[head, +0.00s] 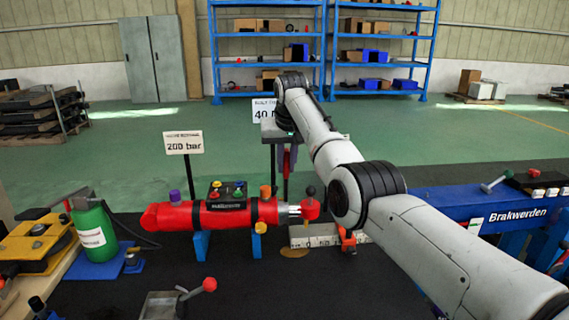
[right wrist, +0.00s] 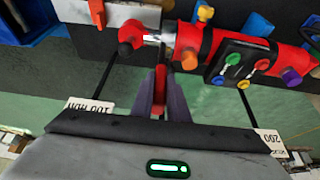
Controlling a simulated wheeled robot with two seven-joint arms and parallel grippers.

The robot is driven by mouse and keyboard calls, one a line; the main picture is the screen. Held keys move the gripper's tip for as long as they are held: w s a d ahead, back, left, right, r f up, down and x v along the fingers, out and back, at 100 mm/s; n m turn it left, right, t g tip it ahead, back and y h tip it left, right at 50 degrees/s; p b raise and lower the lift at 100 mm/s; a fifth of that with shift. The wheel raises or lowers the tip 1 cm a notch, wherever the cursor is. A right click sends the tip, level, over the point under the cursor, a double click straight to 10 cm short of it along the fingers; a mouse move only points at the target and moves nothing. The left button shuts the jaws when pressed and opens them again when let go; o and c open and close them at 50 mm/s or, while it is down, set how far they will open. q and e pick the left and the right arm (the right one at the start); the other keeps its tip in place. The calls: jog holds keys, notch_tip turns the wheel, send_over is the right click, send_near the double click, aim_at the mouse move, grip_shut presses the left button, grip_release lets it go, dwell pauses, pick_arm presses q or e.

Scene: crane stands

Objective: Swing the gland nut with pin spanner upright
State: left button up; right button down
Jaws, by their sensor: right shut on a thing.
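A red hydraulic cylinder (head: 225,216) lies level on blue supports in the middle of the bench. Its bright rod comes out at the right and ends in a red rod eye (head: 311,208). The gland nut's end of the cylinder (right wrist: 186,46) shows in the right wrist view, beside the rod. My right gripper (right wrist: 160,92) is shut on a slim red handle, seemingly the pin spanner's (right wrist: 160,84), just short of the rod. In the head view, my right gripper (head: 287,180) points down above the rod end. How the spanner meets the nut is hidden. My left gripper is out of view.
A green bottle (head: 94,232) stands at left. A red-knobbed lever block (head: 162,304) is in front; a blue beam (head: 500,205) lies at right.

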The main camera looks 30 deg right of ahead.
jog(key=shift+w+r, duration=0.1)
jog(key=shift+r, duration=0.05)
jog(key=c, duration=1.7)
grip_release()
jog(key=b+v, duration=0.2)
jog(key=v, duration=0.8)
